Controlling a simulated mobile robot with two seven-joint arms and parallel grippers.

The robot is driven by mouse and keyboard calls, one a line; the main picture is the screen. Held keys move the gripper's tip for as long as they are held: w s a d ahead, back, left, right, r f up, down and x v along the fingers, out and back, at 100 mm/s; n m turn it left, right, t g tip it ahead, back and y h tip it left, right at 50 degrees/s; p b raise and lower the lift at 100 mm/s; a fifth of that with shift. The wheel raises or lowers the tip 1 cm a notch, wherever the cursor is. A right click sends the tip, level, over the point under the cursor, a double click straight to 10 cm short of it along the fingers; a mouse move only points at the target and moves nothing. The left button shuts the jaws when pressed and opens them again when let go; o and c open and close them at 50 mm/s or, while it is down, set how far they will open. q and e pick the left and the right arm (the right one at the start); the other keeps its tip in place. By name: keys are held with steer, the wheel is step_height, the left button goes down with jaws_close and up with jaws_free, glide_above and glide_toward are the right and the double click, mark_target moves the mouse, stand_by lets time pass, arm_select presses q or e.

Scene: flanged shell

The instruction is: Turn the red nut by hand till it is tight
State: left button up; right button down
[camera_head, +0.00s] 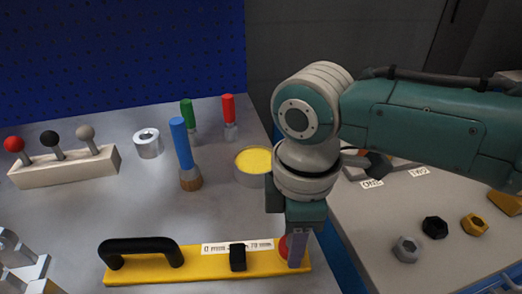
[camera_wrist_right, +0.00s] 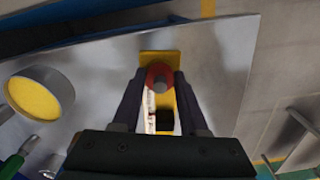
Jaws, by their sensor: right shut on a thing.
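The red nut (camera_head: 283,246) sits near the right end of a yellow bar (camera_head: 205,261), partly hidden by my right gripper (camera_head: 295,250). In the right wrist view the red nut (camera_wrist_right: 158,71) is around a grey stud end, between the two fingers of my right gripper (camera_wrist_right: 158,80). The fingers are shut on it, one on each side. The bar carries a black handle (camera_head: 142,247), a black block (camera_head: 237,257) and a white label (camera_head: 237,246). How tight the nut sits cannot be told. My left gripper is not in view.
A yellow-topped round tin (camera_head: 253,166), blue-handled tool (camera_head: 183,150), green and red tools and a metal ring (camera_head: 148,143) stand behind the bar. A lever block (camera_head: 65,166) is at left. Several loose nuts (camera_head: 434,227) lie on the right-hand surface, past a gap.

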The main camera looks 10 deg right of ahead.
steer(key=shift+r+m, duration=0.1)
steer(key=shift+m, duration=0.2)
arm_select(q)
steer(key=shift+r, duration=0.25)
arm_select(e)
steer(key=shift+c, duration=2.2)
jaws_free()
arm_select(q)
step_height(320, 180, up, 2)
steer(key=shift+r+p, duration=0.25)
steer(key=shift+p, duration=0.95)
arm_select(e)
step_height(320, 180, up, 10)
